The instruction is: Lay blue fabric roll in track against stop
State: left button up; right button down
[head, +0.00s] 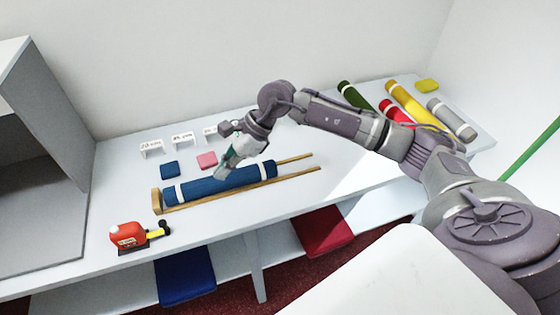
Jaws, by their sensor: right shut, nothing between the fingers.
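The blue fabric roll (225,182) has white bands near both ends. It lies along the wooden track (297,173), between its two rails. Its left end is at the wooden stop block (157,202); I cannot tell whether they touch or a thin gap is left. My right gripper (222,172) is shut and empty, just at the far side of the roll's middle, pointing down to the left. Whether it touches the roll is unclear. My left gripper is not in view.
A red tape dispenser (128,235) stands at front left. Green (357,97), red (396,112), yellow (412,104) and grey (452,119) rolls lie at right.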

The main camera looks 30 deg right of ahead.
jog(key=d+h, duration=0.1)
jog(key=d, duration=0.2)
jog(key=d+h, duration=0.1)
jog(key=d, duration=0.1)
jog(key=w+d+h, duration=0.1)
jog(key=d, duration=0.2)
jog(key=shift+d+f+h, duration=0.2)
jog(key=shift+d+h, duration=0.1)
jog(key=s+d+r+g+h, duration=0.15)
jog(key=d+h, duration=0.25)
jog(key=d, duration=0.8)
jog(key=f+p, duration=0.1)
jog(key=f, duration=0.5)
jog(key=f+p, duration=0.1)
jog(key=f, duration=0.2)
jog(key=shift+w+a+f+p, duration=0.2)
jog(key=shift+a+f+p, duration=0.05)
jog(key=shift+f+p, duration=0.05)
jog(key=a+p, duration=0.1)
jog(key=w+a, duration=0.1)
jog(key=a, duration=0.1)
jog(key=shift+a+p, duration=0.15)
jog(key=shift+p, duration=0.2)
jog(key=shift+a, duration=0.35)
jog(key=shift+w+f, duration=0.1)
